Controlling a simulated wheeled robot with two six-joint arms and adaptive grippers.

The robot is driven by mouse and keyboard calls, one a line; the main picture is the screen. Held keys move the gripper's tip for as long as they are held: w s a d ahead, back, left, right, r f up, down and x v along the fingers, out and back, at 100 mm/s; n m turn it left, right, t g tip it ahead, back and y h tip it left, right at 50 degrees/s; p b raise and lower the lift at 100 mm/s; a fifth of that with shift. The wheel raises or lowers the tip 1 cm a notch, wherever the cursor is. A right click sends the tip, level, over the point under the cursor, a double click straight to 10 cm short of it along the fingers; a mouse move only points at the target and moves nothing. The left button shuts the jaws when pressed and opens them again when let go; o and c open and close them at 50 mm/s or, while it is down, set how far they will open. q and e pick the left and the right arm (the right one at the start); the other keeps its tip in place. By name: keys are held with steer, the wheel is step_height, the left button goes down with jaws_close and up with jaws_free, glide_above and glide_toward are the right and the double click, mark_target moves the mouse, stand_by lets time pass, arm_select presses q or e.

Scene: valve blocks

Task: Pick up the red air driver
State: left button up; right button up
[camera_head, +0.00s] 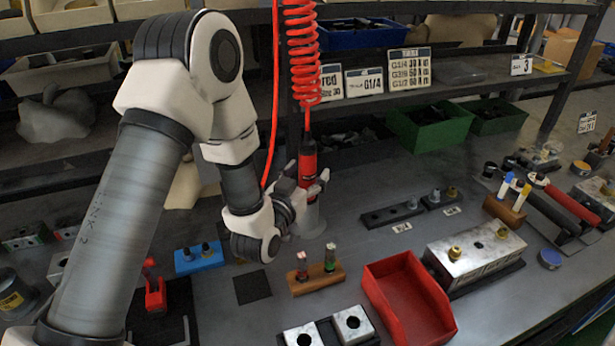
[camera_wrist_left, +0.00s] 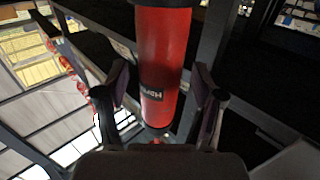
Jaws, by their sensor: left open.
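The red air driver (camera_head: 307,158) hangs upright below a red coiled hose (camera_head: 301,60), above the middle of the bench. Its lower end is partly hidden behind my left gripper (camera_head: 307,181). In the left wrist view the red cylinder of the driver (camera_wrist_left: 163,50) stands between the two fingers of the left gripper (camera_wrist_left: 163,92). The fingers are open, one on each side, with a small gap visible beside the body. My right gripper is not in view.
A red bin (camera_head: 408,300) and a metal valve block (camera_head: 475,256) stand at the front right. A wooden holder (camera_head: 316,278) with two small parts sits below the gripper. Green bins (camera_head: 430,127) stand at the back.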

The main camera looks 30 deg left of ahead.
arm_select(q)
steer(key=shift+w, duration=0.25)
jaws_close()
steer(key=shift+r, duration=0.15)
